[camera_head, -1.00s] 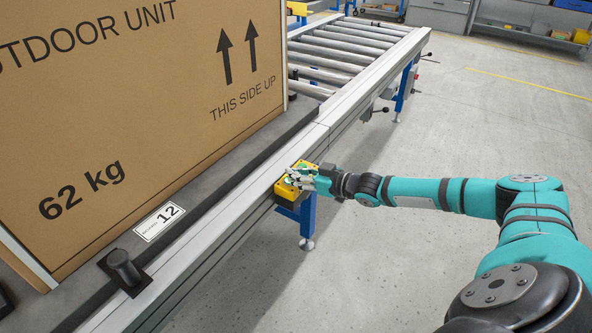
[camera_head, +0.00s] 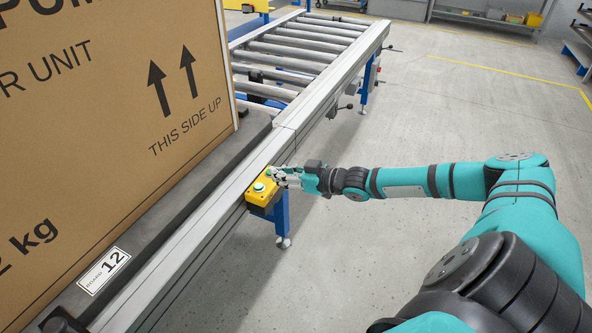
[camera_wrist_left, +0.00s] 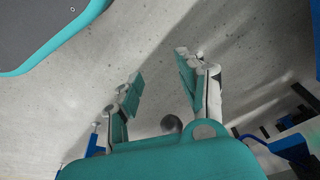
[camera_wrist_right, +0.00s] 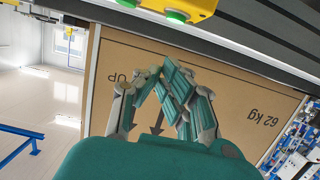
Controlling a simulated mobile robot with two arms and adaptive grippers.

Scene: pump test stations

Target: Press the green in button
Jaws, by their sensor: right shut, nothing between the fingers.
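A yellow button box (camera_head: 261,197) is fixed to the near side rail of the conveyor. It carries two green buttons; the nearer green button (camera_head: 259,187) shows clear in the head view, and the farther one is partly hidden by my right gripper (camera_head: 274,176). I cannot read which button is marked in. The box (camera_wrist_right: 205,5) and both buttons, one (camera_wrist_right: 177,16) and the other (camera_wrist_right: 128,3), also show at the top of the right wrist view. There my right gripper (camera_wrist_right: 160,73) is shut and empty, its tips apart from the buttons. My left gripper (camera_wrist_left: 158,66) is open and empty above the floor.
A large cardboard box (camera_head: 110,120) stands on the conveyor behind the rail (camera_head: 190,225). Empty rollers (camera_head: 300,48) continue at the back. The grey floor (camera_head: 440,120) right of the conveyor is clear. A blue leg (camera_head: 282,218) stands under the rail.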

